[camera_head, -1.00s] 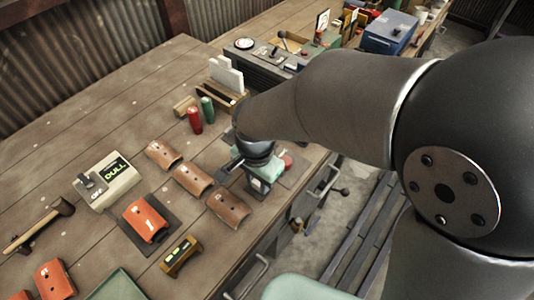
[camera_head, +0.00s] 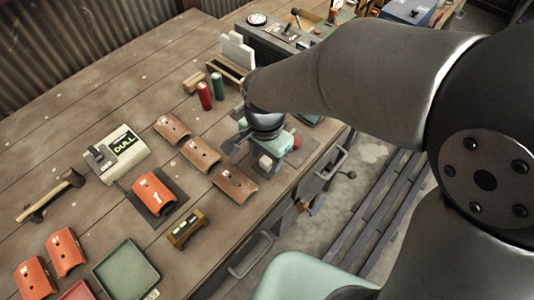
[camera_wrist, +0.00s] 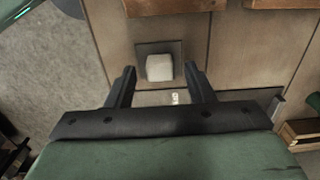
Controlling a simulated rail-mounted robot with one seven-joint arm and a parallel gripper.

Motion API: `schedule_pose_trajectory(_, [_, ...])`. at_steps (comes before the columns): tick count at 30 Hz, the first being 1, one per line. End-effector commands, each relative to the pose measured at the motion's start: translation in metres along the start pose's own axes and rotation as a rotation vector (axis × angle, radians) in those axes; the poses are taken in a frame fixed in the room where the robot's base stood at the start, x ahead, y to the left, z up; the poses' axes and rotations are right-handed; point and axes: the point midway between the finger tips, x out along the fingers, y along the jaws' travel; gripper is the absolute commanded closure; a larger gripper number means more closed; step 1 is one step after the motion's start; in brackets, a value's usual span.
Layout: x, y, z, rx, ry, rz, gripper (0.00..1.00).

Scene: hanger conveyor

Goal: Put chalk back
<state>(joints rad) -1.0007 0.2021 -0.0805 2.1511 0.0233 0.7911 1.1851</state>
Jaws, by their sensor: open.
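A small white block (camera_wrist: 160,67), which looks like the chalk, sits on a dark square pad (camera_wrist: 144,48) on the wooden bench in the wrist view. My gripper (camera_wrist: 160,72) is open, with a fingertip on either side of the block in the picture. I cannot tell how far above the block the fingers are, and no contact shows. In the head view my gripper (camera_head: 262,150) is low at the bench's right edge, partly hidden by my arm. A white patch (camera_head: 265,162) shows there.
Brown curved pieces (camera_head: 201,154) lie just left of my gripper. An orange piece (camera_head: 153,193) lies on a dark mat, near a "DULL" display box (camera_head: 120,152). A green tray (camera_head: 126,270) stands in front. A rack of white boards (camera_head: 237,50) and red and green cylinders (camera_head: 205,96) stand behind.

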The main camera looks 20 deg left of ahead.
Motion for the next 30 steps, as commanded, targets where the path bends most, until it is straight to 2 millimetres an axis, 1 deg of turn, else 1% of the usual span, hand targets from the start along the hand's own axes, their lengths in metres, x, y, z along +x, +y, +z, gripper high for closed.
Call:
schedule_pose_trajectory(1, [-0.011,-0.001,-0.001,0.0,0.002,-0.007,0.52])
schedule_pose_trajectory(3, [-0.026,-0.001,0.0,0.0,0.002,-0.007,0.52])
schedule_pose_trajectory(9, [-0.069,-0.001,-0.001,0.001,0.003,-0.006,0.52])
schedule_pose_trajectory(12, [-0.086,-0.001,-0.001,0.0,0.003,-0.005,0.52])
schedule_pose_trajectory(15, [-0.097,-0.001,0.0,0.0,0.002,-0.003,0.52])
schedule_pose_trajectory(19, [-0.104,0.0,0.0,0.0,0.001,-0.001,0.52])
schedule_pose_trajectory(26, [-0.105,0.001,-0.001,0.0,0.001,-0.001,0.52])
schedule_pose_trajectory(29, [-0.105,0.01,-0.009,-0.003,0.001,-0.002,0.52])
schedule_pose_trajectory(30, [-0.105,0.018,-0.016,-0.008,0.001,-0.004,0.52])
